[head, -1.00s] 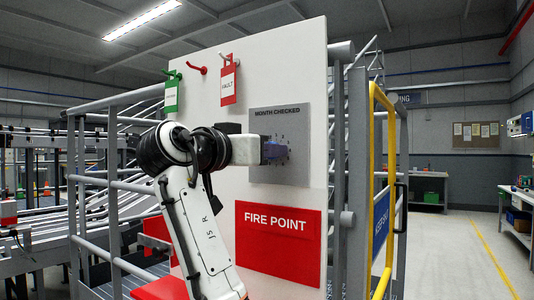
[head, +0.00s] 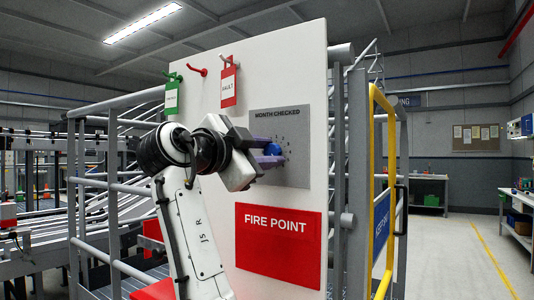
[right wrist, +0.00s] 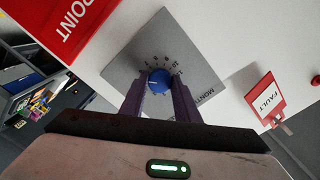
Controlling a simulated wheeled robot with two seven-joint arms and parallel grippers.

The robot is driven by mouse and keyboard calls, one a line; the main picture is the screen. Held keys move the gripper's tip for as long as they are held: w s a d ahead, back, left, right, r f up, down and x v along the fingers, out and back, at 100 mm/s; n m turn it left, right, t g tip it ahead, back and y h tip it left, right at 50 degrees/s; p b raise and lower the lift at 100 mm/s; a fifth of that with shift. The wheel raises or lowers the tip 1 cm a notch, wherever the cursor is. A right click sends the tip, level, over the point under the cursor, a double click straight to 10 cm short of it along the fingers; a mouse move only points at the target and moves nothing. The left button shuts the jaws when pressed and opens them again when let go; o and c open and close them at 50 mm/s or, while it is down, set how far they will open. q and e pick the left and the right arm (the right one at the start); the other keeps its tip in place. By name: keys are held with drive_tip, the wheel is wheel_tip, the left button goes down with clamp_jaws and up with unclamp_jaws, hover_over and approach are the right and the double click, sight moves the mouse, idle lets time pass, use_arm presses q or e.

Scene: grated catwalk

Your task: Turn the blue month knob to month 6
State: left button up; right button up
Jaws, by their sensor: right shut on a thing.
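The blue month knob (head: 273,149) sits on a grey "MONTH CHECKED" plate (head: 293,119) on the white board. My right gripper (head: 270,151) is at the plate, its purple fingers on either side of the knob and shut on it. In the right wrist view the knob (right wrist: 159,77) lies between the two fingertips. A short white pointer mark on it points left and slightly down in that picture. My left gripper is not in view.
A red "FIRE POINT" sign (head: 278,244) is below the plate. A red "FAULT" tag (head: 228,86) and a green tag (head: 172,97) hang from hooks above left. Grey railings (head: 100,185) stand left, a yellow rail (head: 389,190) right. Open floor lies farther right.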

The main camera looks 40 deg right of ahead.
drive_tip(key=shift+m, duration=1)
drive_tip(key=o, duration=1)
drive_tip(key=shift+o, duration=0.2)
drive_tip(key=shift+a, duration=0.1)
